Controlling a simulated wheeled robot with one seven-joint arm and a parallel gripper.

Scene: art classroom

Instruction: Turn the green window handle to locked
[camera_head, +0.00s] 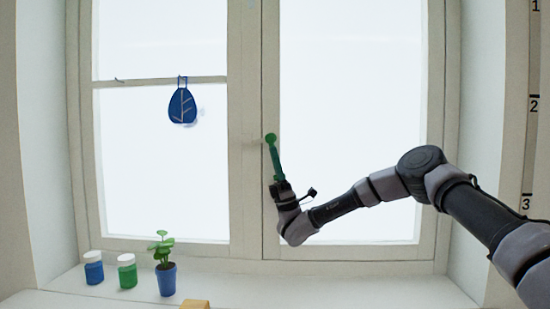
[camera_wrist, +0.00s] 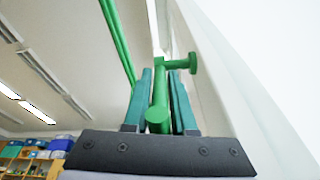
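The green window handle (camera_head: 270,139) is on the upright frame between the two window panes. Its round pivot end is at the top and its lever points down, tilted slightly to the right. In the wrist view the handle (camera_wrist: 158,119) runs lengthwise between my two teal fingers, with its stem going right to the frame. My gripper (camera_head: 276,163) comes up from below, and its fingers lie along the lever, covering much of it in the head view. The fingers (camera_wrist: 160,95) sit close on both sides and look shut on it.
On the sill stand a blue jar (camera_head: 93,272), a green jar (camera_head: 127,275) and a potted plant (camera_head: 166,280). The sill's right part is clear.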

